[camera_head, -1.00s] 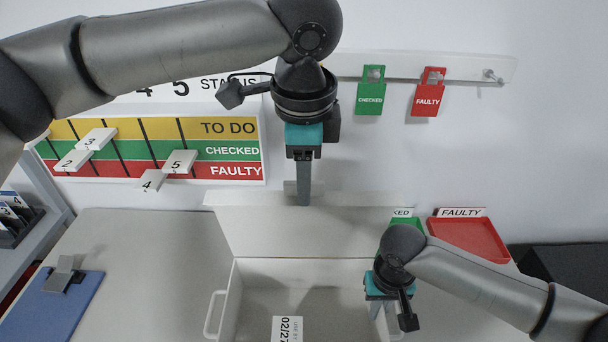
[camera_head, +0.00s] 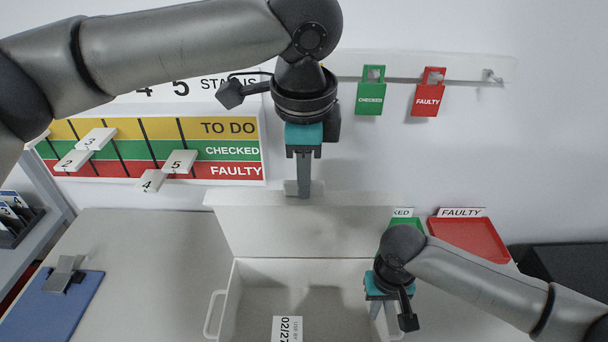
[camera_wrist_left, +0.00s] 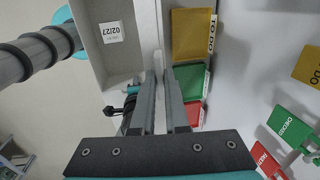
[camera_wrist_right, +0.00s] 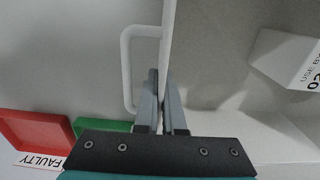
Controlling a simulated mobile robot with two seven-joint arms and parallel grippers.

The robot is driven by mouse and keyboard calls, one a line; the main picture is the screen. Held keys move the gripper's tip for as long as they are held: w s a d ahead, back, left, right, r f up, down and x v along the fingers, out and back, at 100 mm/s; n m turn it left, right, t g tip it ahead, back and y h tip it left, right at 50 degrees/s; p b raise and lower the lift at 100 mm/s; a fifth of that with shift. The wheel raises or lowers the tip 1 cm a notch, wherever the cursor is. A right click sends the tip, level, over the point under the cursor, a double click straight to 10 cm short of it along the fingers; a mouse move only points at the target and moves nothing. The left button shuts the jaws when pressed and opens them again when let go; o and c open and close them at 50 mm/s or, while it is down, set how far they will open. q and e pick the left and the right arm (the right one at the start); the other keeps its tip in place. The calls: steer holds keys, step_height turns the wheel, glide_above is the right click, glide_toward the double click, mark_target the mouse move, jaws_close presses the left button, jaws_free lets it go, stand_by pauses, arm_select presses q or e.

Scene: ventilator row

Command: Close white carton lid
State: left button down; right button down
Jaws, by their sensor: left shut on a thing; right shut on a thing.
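The white carton (camera_head: 232,300) stands open on the table, with a label block (camera_head: 287,329) inside. Its lid (camera_head: 300,232) stands raised along the carton's back edge. My left gripper (camera_head: 304,190) is shut on the lid's upper edge; the lid shows edge-on between its fingers in the left wrist view (camera_wrist_left: 160,95). My right gripper (camera_head: 383,308) is shut on the carton's right side wall; in the right wrist view its fingers (camera_wrist_right: 163,105) pinch the wall beside the white handle (camera_wrist_right: 127,65). My right arm hides part of that side in the head view.
A red FAULTY tray (camera_head: 468,238) and a partly hidden green tray (camera_head: 405,223) lie right of the carton. A blue clipboard (camera_head: 55,305) lies at left. A status board (camera_head: 150,150) and a rail with green (camera_head: 370,92) and red tags (camera_head: 428,95) are on the wall.

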stand_by(0.7)
arm_select(q)
steer(key=s, duration=0.3)
steer(key=shift+s+f, duration=0.25)
steer(key=shift+f, duration=0.15)
steer(key=c, duration=0.9)
jaws_free()
steer(key=shift+r, duration=0.1)
steer(key=r, duration=0.4)
steer(key=s+r, duration=0.1)
steer(key=r, duration=0.2)
steer(key=s+r, duration=0.1)
steer(key=r, duration=0.3)
steer(key=shift+r, duration=0.35)
